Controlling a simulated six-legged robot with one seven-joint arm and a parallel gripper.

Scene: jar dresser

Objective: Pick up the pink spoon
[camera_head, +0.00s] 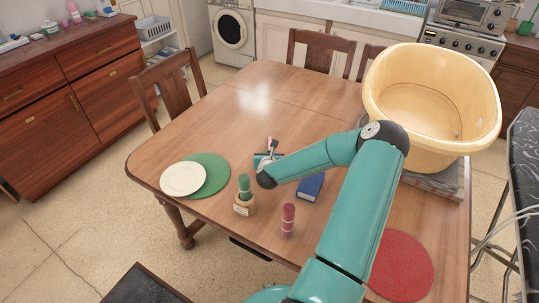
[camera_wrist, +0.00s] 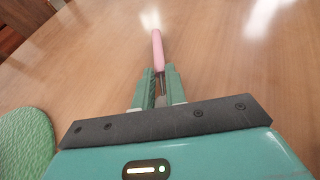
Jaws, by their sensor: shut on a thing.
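The pink spoon (camera_wrist: 157,50) shows in the wrist view between the two green fingers of my gripper (camera_wrist: 159,76). Its pink handle sticks out past the fingertips, and a paler metallic part lies between the fingers. My gripper is shut on it. In the head view a small pink part of the spoon (camera_head: 270,143) shows above my gripper (camera_head: 268,156), over the middle of the table. The rest of the spoon is hidden there by my wrist. I cannot tell how far it is above the table.
The wooden table (camera_head: 250,100) bears a cream plate (camera_head: 182,179) on a green mat (camera_head: 213,172), a small jar (camera_head: 244,205), a red-capped bottle (camera_head: 288,220), a blue box (camera_head: 311,187), a red mat (camera_head: 402,266) and a large yellow tub (camera_head: 420,110). The table's far left is clear.

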